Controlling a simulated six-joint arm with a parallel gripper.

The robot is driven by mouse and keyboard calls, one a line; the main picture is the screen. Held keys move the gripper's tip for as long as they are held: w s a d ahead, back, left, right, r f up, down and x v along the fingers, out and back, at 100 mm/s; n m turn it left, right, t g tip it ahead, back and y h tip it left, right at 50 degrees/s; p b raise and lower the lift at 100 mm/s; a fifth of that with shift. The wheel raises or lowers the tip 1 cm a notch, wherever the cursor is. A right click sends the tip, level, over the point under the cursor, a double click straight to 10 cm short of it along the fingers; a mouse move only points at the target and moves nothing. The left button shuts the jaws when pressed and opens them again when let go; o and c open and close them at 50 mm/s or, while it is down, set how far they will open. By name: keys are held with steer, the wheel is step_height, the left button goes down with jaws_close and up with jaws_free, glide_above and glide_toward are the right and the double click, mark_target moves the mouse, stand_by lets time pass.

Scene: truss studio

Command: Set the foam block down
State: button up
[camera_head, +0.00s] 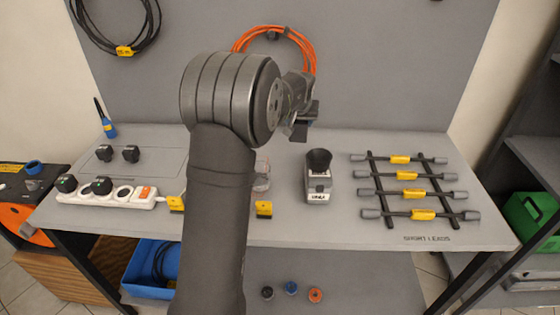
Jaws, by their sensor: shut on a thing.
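My gripper (304,116) is raised above the back of the grey workbench (340,222), partly hidden behind my own wrist. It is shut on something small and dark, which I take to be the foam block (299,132). Its edges are hard to tell from the fingers. The piece is held in the air, apart from the bench top and in front of the upright grey back panel.
A small grey device with a black cup-shaped top (318,185) stands on the bench below and right of my gripper. A rack of short cables (408,190) lies to the right, a white power strip (110,193) to the left. A clear glass (262,175) is partly hidden by my arm.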

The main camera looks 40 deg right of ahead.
steer(key=w+a, duration=0.5)
steer(key=a, duration=0.1)
steer(key=shift+n, duration=0.4)
steer(key=shift+f, duration=5.15)
steer(key=shift+f, duration=0.1)
steer(key=o, duration=0.9)
steer(key=shift+o, duration=0.4)
